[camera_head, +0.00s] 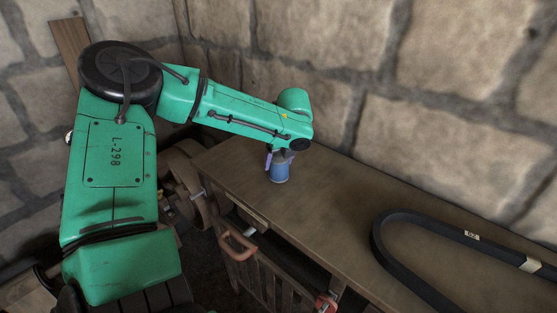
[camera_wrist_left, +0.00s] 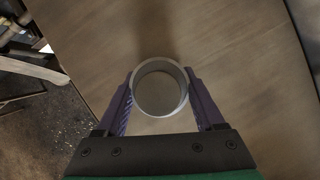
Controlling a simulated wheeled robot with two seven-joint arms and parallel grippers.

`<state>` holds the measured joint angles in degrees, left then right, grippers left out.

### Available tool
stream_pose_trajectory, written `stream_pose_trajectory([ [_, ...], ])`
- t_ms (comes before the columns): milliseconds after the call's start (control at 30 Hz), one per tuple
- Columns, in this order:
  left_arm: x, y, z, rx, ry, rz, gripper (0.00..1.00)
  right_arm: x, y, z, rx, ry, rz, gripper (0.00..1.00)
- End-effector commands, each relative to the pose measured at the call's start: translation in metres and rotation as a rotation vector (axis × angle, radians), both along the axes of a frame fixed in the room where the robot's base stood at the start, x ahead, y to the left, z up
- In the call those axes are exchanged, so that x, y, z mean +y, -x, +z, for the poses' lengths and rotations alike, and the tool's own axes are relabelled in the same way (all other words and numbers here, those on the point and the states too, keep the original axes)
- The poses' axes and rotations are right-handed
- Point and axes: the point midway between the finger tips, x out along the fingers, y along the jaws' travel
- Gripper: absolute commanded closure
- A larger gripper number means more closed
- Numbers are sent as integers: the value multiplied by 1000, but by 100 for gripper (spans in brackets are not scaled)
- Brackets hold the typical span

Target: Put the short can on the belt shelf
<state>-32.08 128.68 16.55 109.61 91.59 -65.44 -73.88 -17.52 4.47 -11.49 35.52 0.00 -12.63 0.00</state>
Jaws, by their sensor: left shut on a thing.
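The short can (camera_head: 280,174) is blue with a pale rim and stands upright at the far left part of the wooden surface in the head view. In the left wrist view the can (camera_wrist_left: 160,88) shows from above as a grey round top. My left gripper (camera_head: 276,159) comes down over the can from above. In the left wrist view the left gripper (camera_wrist_left: 160,90) has one purple finger on each side of the can and is shut on it. I cannot tell whether the can touches the surface. My right gripper is not in view.
A black belt (camera_head: 403,213) with small labels lies on the right part of the wooden surface (camera_head: 335,205). A stone wall (camera_head: 420,130) runs behind. A slatted wooden frame with a curved handle (camera_head: 237,245) stands below the front edge. The middle of the surface is clear.

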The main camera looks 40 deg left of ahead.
Motion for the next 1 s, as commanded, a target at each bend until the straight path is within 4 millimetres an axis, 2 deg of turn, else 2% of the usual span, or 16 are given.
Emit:
stream_pose_trajectory([
  [33,0,0,-2,1,0,0,91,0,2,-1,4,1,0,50],
  [67,0,0,-2,1,1,0,22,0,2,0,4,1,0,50],
  [100,0,0,-2,1,1,0,7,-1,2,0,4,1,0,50],
  [133,0,0,-2,1,1,0,0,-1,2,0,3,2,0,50],
  [367,0,0,-1,0,0,0,0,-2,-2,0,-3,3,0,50],
  [467,-2,0,6,-2,0,0,0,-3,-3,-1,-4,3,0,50],
  [567,-9,3,24,-6,0,0,0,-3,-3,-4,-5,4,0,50],
  [800,-32,14,84,-5,-1,-2,0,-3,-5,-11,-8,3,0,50],
  [900,-38,17,102,-2,0,0,0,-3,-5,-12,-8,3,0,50],
  [1000,-41,19,110,0,-1,-1,0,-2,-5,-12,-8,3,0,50],
])
